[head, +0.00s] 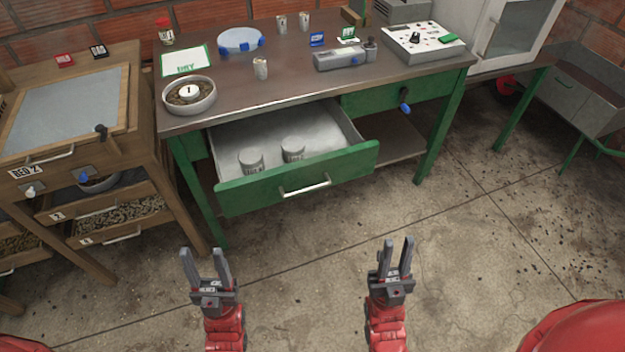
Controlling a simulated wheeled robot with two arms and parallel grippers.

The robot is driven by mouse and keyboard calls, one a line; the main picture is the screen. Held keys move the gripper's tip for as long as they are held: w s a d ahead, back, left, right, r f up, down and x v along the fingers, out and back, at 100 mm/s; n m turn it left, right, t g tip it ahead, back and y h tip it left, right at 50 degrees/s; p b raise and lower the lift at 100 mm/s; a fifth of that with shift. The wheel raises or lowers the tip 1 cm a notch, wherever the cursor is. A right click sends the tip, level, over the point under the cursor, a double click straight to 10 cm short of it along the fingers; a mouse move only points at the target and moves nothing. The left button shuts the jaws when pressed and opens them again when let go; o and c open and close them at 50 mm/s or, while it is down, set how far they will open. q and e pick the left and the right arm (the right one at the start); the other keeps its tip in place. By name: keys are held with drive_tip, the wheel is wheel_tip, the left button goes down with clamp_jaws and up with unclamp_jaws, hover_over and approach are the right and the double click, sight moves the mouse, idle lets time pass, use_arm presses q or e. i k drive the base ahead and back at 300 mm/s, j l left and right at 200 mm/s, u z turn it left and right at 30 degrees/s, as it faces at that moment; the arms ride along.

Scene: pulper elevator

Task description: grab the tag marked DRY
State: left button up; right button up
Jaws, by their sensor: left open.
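A small green and white tag (348,35) stands at the back of the green workbench; its lettering is too small to read. A blue tag (317,39) stands just left of it. My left gripper (205,250) is open and empty, low in front of the bench. My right gripper (397,241) is also open and empty, further right at a similar height. Both are well apart from the tags.
The workbench (290,87) has an open drawer (300,184) with two tins, jutting toward me. A grey device (340,59) sits before the tags, with a switch box (422,42) to the right. A wooden cabinet (128,100) with red and black tags stands left. The floor ahead is clear.

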sight(348, 33)
drive_tip(key=i+l+u, duration=0.15)
drive_tip(key=l, duration=0.25)
drive_tip(key=i+l+u, duration=0.1)
drive_tip(key=l, duration=0.3)
drive_tip(key=i+l+u, duration=0.15)
drive_tip(key=l, duration=0.25)
drive_tip(key=i, duration=0.05)
